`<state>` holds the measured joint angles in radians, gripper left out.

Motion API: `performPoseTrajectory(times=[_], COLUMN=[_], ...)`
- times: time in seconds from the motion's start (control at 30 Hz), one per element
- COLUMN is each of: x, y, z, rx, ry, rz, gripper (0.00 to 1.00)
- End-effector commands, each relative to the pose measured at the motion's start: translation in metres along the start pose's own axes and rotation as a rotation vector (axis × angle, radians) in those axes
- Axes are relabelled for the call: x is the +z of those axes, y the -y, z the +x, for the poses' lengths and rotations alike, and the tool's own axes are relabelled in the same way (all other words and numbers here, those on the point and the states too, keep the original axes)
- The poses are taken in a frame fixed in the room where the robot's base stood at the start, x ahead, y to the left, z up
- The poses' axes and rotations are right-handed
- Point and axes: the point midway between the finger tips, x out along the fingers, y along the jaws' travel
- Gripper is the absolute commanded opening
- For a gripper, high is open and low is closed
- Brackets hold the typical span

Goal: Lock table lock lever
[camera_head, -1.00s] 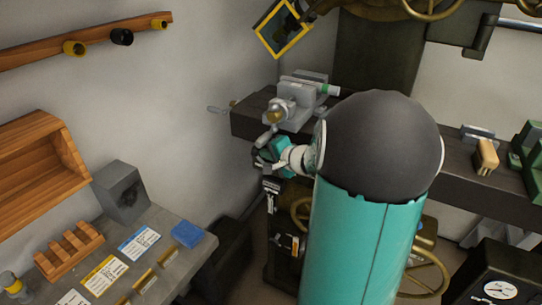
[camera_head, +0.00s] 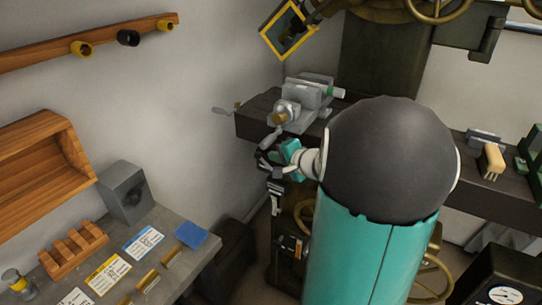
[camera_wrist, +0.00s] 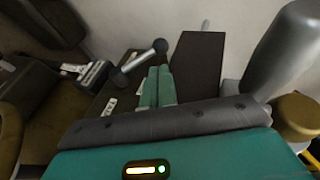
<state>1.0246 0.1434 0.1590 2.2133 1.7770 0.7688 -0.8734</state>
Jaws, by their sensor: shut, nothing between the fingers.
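In the wrist view, a short metal lever with dark round ends (camera_wrist: 141,60) lies just left of my gripper's fingertips; it looks like the table lock lever. My gripper (camera_wrist: 158,76) shows there as two teal fingers shut together with nothing between them. The upper knob is close beside the fingertips; I cannot tell whether they touch. In the head view, my gripper (camera_head: 268,160) is below the vise, at the left front of the dark machine table (camera_head: 258,105). The lever cannot be made out there.
A grey vise (camera_head: 292,108) with a crank handle stands on the table above my gripper. A yellow-framed guard (camera_head: 288,30) hangs behind. A bench (camera_head: 185,268) with a wooden rack (camera_head: 72,250) and cards stands at the lower left. Wall and floor lie between.

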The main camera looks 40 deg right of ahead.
Motion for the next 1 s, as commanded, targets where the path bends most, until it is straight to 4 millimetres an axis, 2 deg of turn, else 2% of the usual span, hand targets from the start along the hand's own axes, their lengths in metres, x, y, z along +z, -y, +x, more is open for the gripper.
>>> performPoseTrajectory(times=[0.3, 0.5, 0.67, 1.0], x=[-0.001, 0.0, 0.0, -0.004], y=[0.001, 0.001, -0.003, -0.025], z=[-0.072, -0.102, -0.109, -0.104], rx=[-0.001, -0.001, -0.014, -0.147], ry=[-0.005, -0.002, -0.01, -0.132], rz=[-0.002, -0.002, 0.009, 0.066], gripper=[0.0, 0.0, 0.0, 0.0])
